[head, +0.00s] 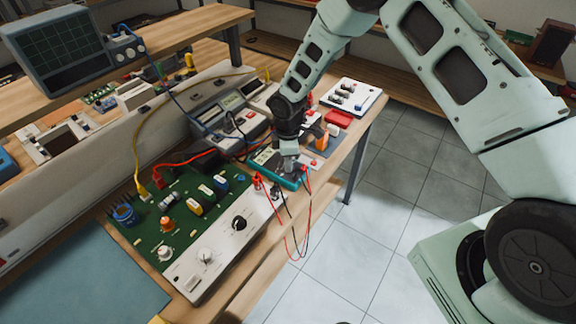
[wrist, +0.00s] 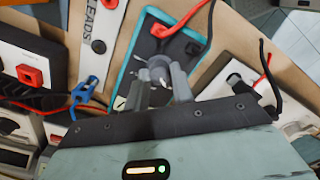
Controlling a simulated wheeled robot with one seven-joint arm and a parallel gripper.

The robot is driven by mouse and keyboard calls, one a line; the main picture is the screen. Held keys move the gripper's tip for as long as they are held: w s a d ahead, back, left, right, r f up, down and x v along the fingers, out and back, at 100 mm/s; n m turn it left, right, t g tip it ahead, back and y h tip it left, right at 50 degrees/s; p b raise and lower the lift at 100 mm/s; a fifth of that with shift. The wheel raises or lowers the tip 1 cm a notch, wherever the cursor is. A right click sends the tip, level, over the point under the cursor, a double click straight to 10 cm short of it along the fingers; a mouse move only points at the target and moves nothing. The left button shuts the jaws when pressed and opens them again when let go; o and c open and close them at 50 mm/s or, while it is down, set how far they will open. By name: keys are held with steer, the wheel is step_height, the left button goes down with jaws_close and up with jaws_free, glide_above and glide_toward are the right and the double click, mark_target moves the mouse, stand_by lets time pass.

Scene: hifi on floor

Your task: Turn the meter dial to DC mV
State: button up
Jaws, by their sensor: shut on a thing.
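The meter (head: 290,184) is a teal-edged handheld unit lying on the bench near its front edge. In the wrist view the meter (wrist: 148,48) shows a dark face with red and black plugs in it. My gripper (head: 289,164) is over the meter, pointing down. In the wrist view my gripper (wrist: 158,82) is shut on the grey dial (wrist: 157,66), with a finger on either side. The fingers cover much of the dial, and its markings and pointer setting are too small to read.
A green circuit board with a white knob panel (head: 215,248) stands left of the meter. Red and black leads (head: 297,238) hang over the bench's front edge. A bench instrument (head: 228,118) stands behind, and a white box (head: 352,97) lies at the far right end.

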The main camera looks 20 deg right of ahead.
steer(key=m+b, duration=0.3)
steer(key=m, duration=0.1)
steer(key=shift+f+m, duration=0.1)
steer(key=shift+m, duration=0.2)
steer(key=m+b, duration=0.2)
steer(key=m, duration=0.3)
steer(key=shift+m, duration=0.3)
steer(key=o, duration=1)
step_height(320, 180, up, 18)
steer(key=b, duration=0.3)
steer(key=shift+f, duration=0.15)
